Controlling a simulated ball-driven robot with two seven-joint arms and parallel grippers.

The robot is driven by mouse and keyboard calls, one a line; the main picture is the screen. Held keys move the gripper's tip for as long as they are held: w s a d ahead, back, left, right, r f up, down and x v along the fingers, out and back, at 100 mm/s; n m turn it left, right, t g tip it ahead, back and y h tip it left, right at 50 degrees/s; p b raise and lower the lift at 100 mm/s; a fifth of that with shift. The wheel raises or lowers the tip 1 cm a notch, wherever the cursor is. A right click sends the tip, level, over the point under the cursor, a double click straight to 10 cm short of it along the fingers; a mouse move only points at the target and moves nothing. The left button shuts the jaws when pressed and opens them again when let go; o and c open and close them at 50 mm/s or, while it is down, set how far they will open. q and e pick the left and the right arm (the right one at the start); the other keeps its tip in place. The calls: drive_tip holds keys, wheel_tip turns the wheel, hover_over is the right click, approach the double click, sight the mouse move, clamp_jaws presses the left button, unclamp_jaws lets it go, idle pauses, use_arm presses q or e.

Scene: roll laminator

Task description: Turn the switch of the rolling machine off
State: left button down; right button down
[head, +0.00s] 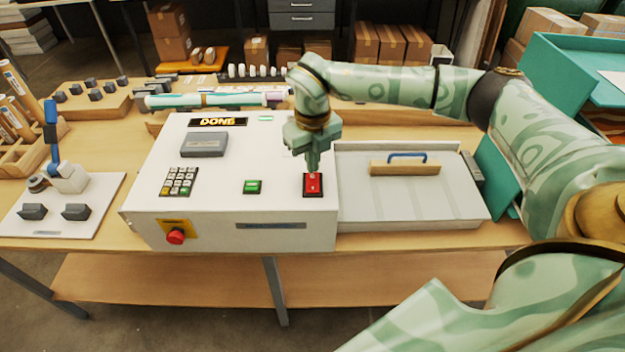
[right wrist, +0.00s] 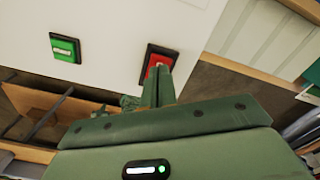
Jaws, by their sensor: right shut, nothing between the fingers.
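The white rolling machine (head: 222,226) stands on the wooden table, with a display reading "DONE" on its top. A red rocker switch (head: 313,186) in a dark frame sits at the right front of its top; it also shows in the right wrist view (right wrist: 153,72). A green switch (head: 252,187) sits left of it, also in the right wrist view (right wrist: 65,48). My right gripper (head: 313,168) is shut and empty, pointing down with its fingertips at the far edge of the red switch. Whether they touch it I cannot tell. My left gripper is not in view.
A keypad (head: 179,181) and a red emergency button (head: 176,236) are on the machine. A grey tray (head: 430,205) with a blue-handled wooden block (head: 405,166) adjoins its right side. A white-based device (head: 95,215) stands left. Rolls (head: 215,98) lie behind.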

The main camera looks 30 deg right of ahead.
sight(312, 176)
drive_tip(key=shift+f+b, duration=0.5)
drive_tip(key=shift+f, duration=0.5)
idle(0.8)
drive_tip(key=shift+r, duration=0.1)
wheel_tip(312, 176, up, 7)
drive_tip(key=p, duration=0.6)
drive_tip(key=shift+a, duration=0.1)
idle(0.3)
